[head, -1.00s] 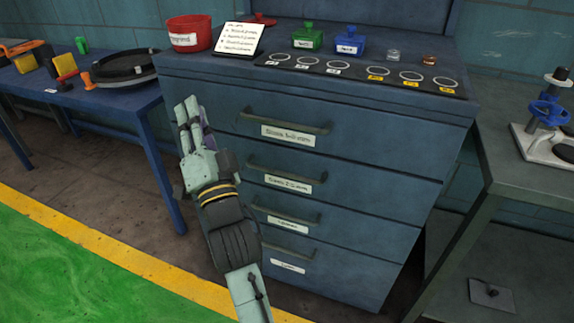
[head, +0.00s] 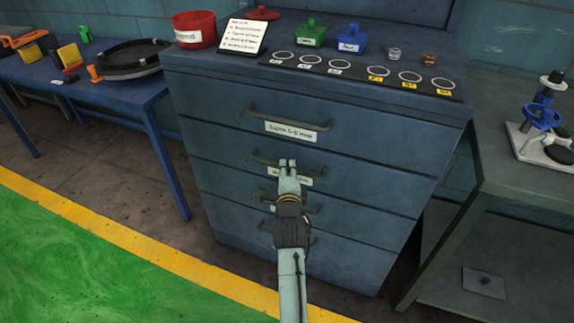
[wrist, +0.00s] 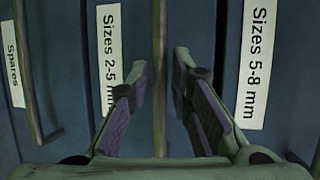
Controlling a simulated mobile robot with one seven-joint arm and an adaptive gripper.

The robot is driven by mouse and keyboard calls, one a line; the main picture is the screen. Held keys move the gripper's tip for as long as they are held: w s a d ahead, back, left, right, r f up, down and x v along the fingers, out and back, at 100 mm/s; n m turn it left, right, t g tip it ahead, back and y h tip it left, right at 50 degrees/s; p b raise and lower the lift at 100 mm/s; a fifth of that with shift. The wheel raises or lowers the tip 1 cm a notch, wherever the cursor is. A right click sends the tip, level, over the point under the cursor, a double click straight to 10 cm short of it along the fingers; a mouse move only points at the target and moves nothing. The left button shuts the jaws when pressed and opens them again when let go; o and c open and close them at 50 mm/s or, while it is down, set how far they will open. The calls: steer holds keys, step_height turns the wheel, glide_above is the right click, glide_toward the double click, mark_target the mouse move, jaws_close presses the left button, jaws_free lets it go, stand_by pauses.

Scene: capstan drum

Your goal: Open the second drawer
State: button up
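The second drawer (head: 345,188) is the second from the top of the blue cabinet. It is shut, and its label reads "Sizes 2-5 mm" in the wrist view (wrist: 109,60). Its bar handle (head: 262,160) is partly hidden behind my gripper (head: 288,164) in the head view. In the wrist view, where the scene is turned sideways, the handle (wrist: 160,40) runs between the two fingertips of my gripper (wrist: 161,72). The fingers are open, one on each side of the handle, with gaps visible. I cannot tell how far the tips reach past it.
The top drawer's handle (head: 290,122) is just above my gripper, and its label (wrist: 255,60) reads "Sizes 5-8 mm". A lower drawer is labelled "Spares" (wrist: 13,65). A blue table (head: 110,105) stands left, a grey bench (head: 490,110) right. Floor before the cabinet is clear.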

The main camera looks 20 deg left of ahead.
steer(key=shift+x, duration=1)
jaws_close()
